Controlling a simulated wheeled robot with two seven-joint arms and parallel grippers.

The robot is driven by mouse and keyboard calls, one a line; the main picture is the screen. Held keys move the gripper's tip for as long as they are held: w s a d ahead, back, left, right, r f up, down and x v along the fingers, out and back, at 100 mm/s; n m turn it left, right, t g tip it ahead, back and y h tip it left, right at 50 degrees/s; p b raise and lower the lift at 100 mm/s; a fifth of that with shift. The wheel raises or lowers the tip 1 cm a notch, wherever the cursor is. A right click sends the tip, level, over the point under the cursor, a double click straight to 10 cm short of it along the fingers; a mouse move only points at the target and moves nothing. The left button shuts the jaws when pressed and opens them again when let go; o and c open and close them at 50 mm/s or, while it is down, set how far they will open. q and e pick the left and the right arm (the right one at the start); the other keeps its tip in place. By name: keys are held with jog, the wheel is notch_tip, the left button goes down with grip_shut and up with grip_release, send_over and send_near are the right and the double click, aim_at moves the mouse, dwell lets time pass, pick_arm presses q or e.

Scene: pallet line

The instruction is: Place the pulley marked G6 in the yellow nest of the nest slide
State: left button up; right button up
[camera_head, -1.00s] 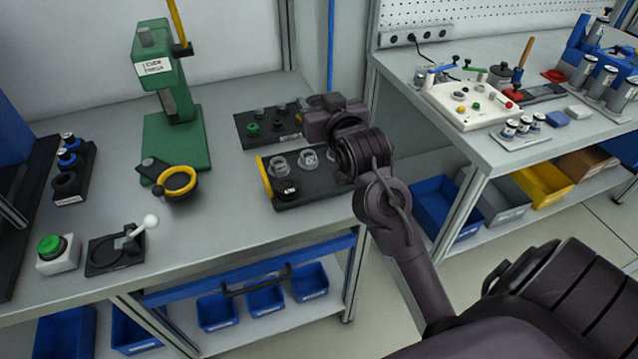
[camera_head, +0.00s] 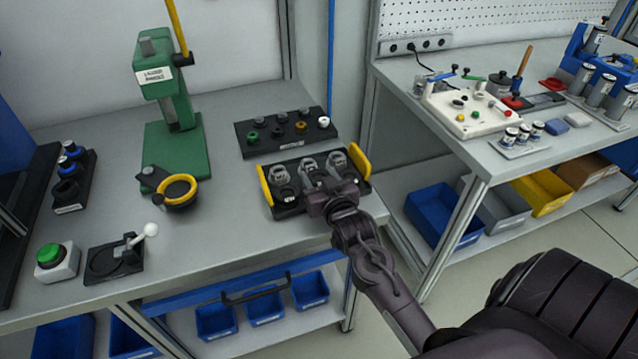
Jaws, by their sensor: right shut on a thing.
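The nest slide stands left of centre on the bench, with its yellow ring-shaped nest (camera_head: 178,189) in front of the green press. A black tray with yellow end handles (camera_head: 265,187) holds several grey pulleys in its back row, one being the pulley at the back left (camera_head: 280,173). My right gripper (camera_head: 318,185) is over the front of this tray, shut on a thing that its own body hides. I cannot read any G6 mark, so I cannot tell whether the held thing is that pulley. My left gripper is not in view.
The green press (camera_head: 172,125) rises behind the nest. A black rack (camera_head: 245,143) with coloured parts lies behind the tray. A green button box (camera_head: 57,258) and a black fixture with a white-knobbed lever (camera_head: 103,262) stand front left. Bare bench lies between nest and tray.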

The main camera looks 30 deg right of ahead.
jog(key=shift+f, duration=1.05)
jog(key=shift+f, duration=0.1)
jog(key=o, duration=1.1)
jog(key=shift+c, duration=0.2)
jog(key=shift+f, duration=0.1)
